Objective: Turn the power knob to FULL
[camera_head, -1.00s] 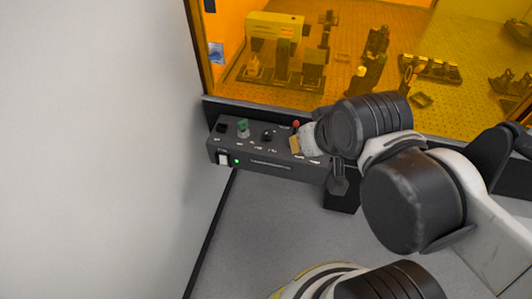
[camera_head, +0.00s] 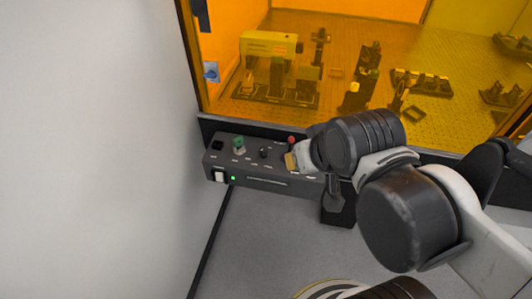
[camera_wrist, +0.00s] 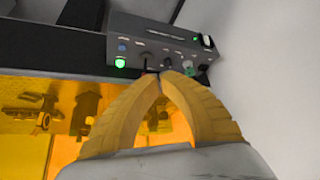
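A dark control box (camera_head: 262,181) has a black knob (camera_head: 264,153), a green knob (camera_head: 239,145) and a red-tipped control (camera_head: 291,141) on its top. The labels are too small to read, so I cannot tell for certain which is the power knob. The black knob (camera_wrist: 167,62) and green knob (camera_wrist: 189,70) also show in the wrist view. My gripper (camera_head: 289,161), with yellow fingers, is over the box's right part, right of the black knob. In the wrist view its fingertips (camera_wrist: 160,76) meet with nothing visible between them. They partly cover the red-tipped control; contact is unclear.
A white rocker switch (camera_head: 219,176) and a lit green lamp (camera_head: 233,178) are on the box front. An orange window (camera_head: 345,20) with optics behind it rises behind the box. A pale wall (camera_head: 90,150) stands close on the left. Grey floor shows in front.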

